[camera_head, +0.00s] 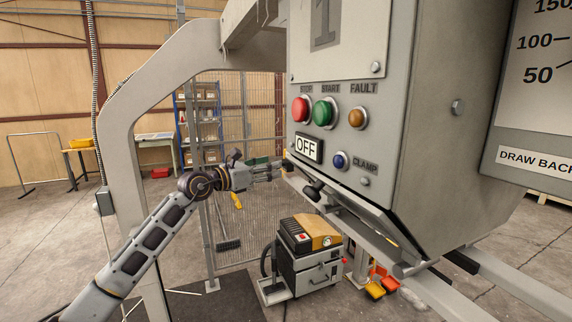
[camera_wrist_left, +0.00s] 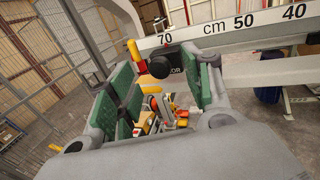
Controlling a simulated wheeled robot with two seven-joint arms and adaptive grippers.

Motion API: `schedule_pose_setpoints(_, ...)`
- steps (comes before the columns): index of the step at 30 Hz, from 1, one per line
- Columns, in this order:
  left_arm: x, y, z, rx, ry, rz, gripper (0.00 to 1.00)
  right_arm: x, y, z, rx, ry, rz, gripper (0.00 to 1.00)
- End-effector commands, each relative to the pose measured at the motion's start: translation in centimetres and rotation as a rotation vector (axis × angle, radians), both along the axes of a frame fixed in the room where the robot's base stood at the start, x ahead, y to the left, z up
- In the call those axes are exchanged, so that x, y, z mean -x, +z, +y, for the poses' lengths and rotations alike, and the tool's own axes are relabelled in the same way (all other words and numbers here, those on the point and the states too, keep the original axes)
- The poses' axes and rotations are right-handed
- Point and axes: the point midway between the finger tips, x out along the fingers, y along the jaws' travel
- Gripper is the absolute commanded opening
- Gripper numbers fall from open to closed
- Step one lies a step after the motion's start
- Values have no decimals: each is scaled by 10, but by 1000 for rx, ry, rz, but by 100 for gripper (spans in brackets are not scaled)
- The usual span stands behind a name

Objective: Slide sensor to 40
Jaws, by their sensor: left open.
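The sensor (camera_wrist_left: 172,61) is a dark block on a pale rail with a scale (camera_wrist_left: 244,23) reading 70, cm, 50 and 40. It sits just below the 70 mark; its label is partly hidden. A black knob faces me on its left, beside a yellow and red piece (camera_wrist_left: 135,53). My left gripper (camera_wrist_left: 165,80) is open, its green-padded fingers on either side of the sensor's view; I cannot tell whether they touch it. In the head view my left gripper (camera_head: 284,170) is up and left of a black knob (camera_head: 313,190) under the control box. My right gripper is out of view.
The grey control box (camera_head: 400,150) with STOP, START, FAULT and CLAMP fittings and an OFF sign (camera_head: 307,148) hangs close to my left gripper. A pale frame post (camera_head: 122,170) stands behind my arm. A machine with a yellow top (camera_head: 308,250) stands on the floor below.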

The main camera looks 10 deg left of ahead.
Motion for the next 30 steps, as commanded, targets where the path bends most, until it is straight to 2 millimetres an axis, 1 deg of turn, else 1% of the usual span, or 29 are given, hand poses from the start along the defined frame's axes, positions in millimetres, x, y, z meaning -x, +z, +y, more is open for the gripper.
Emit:
schedule_pose_setpoints(15, -24, 0, -19, 1, 0, 2, 50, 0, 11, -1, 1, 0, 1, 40)
schedule_pose_setpoints(21, -29, 0, -23, 0, 0, 0, 50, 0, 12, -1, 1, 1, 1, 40)
schedule_pose_setpoints(30, -31, 0, -24, 0, 1, 0, 50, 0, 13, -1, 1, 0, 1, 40)
